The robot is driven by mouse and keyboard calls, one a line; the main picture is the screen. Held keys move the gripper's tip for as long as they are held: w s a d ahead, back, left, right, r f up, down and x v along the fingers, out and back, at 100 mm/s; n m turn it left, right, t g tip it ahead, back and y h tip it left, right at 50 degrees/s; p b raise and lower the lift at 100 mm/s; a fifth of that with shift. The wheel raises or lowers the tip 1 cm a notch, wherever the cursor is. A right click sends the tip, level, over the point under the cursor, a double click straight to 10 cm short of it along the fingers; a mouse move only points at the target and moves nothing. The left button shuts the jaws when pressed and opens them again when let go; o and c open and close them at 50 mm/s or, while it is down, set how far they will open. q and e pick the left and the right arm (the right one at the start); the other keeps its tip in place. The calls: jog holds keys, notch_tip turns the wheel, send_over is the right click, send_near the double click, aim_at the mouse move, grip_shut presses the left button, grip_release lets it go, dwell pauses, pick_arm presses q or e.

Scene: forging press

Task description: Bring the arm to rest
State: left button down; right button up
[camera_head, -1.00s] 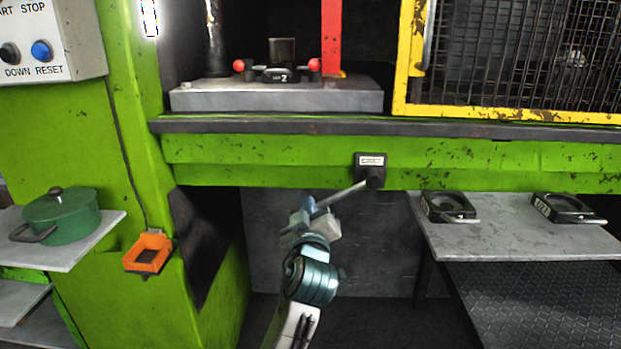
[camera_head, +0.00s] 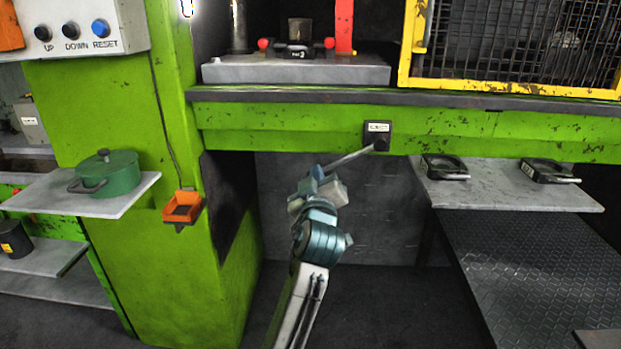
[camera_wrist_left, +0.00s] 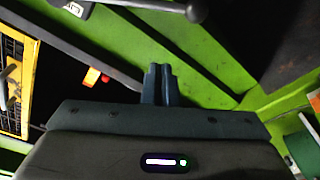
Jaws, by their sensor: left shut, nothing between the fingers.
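My left arm reaches up from the bottom middle of the head view. Its gripper (camera_head: 317,174) is shut and empty, close to the free end of a grey lever (camera_head: 350,157) on the green press beam. In the head view the gripper overlaps the lever's end, so I cannot tell whether they touch. In the left wrist view the two fingertips (camera_wrist_left: 160,72) are together with nothing between them. The lever (camera_wrist_left: 150,5) and its round knob cross the top of that view, apart from the fingertips in the picture. My right gripper is not in view.
A grey shelf (camera_head: 510,196) with two black dies (camera_head: 445,167) stands at right. At left are a shelf (camera_head: 110,205) with a green pot (camera_head: 107,174) and an orange holder (camera_head: 183,208). A yellow mesh guard (camera_head: 405,60) is at upper right. Dark floor lies below.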

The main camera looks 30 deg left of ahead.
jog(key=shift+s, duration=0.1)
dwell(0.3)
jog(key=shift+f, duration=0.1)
